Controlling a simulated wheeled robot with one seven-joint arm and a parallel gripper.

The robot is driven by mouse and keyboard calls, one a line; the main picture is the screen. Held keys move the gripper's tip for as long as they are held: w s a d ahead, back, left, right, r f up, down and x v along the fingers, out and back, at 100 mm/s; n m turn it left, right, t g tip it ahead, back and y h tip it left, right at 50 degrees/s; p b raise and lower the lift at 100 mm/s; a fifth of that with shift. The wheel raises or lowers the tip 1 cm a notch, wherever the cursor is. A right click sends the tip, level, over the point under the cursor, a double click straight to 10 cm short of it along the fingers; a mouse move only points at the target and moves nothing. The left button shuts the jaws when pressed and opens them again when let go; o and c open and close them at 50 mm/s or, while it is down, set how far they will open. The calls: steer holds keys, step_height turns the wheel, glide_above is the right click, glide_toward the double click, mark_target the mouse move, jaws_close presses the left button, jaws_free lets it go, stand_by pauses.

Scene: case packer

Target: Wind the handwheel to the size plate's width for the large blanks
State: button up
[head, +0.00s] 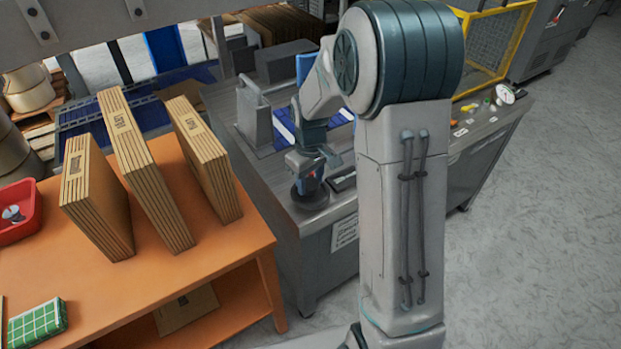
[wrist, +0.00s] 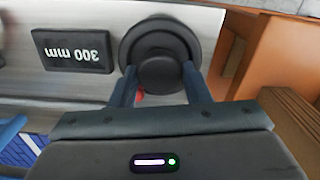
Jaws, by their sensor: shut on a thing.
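The handwheel (wrist: 160,40) is a dark round wheel with a raised hub, on the grey machine top. In the head view it is the dark disc (head: 309,198) at the machine's near corner. My gripper (wrist: 160,73) has its two blue fingers on either side of the hub and is shut on it. In the head view my gripper (head: 307,172) points down onto the wheel. A black display (wrist: 73,50) beside the wheel reads 300 mm, upside down in the wrist view. A white printed plate (head: 345,232) is on the machine's front; its text is too small to read.
Three bundles of cardboard blanks (head: 146,172) stand on an orange table (head: 185,262) left of the machine. A red tray (head: 18,222) and a green checked block (head: 37,322) are also there. A yellow-framed guard (head: 495,45) stands behind. The floor at right is clear.

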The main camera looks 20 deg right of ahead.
mark_target(310, 183)
steer(key=n+p, duration=0.1)
steer(key=n, duration=0.2)
steer(key=shift+r+n, duration=0.15)
steer(key=shift+n, duration=0.25)
steer(key=n+p, duration=0.1)
steer(key=n, duration=0.3)
steer(key=shift+n+p, duration=0.3)
steer(key=shift+p, duration=0.1)
steer(key=n+p, duration=0.2)
steer(key=n, duration=0.2)
steer(key=shift+r+p, duration=0.1)
steer(key=shift+p, duration=0.25)
steer(key=shift+w+n+p, duration=0.1)
steer(key=shift+n+p, duration=1.2)
steer(key=shift+n, duration=0.9)
steer(key=shift+f, duration=0.2)
steer(key=o, duration=1)
step_height(310, 183, up, 14)
steer(key=p, duration=0.1)
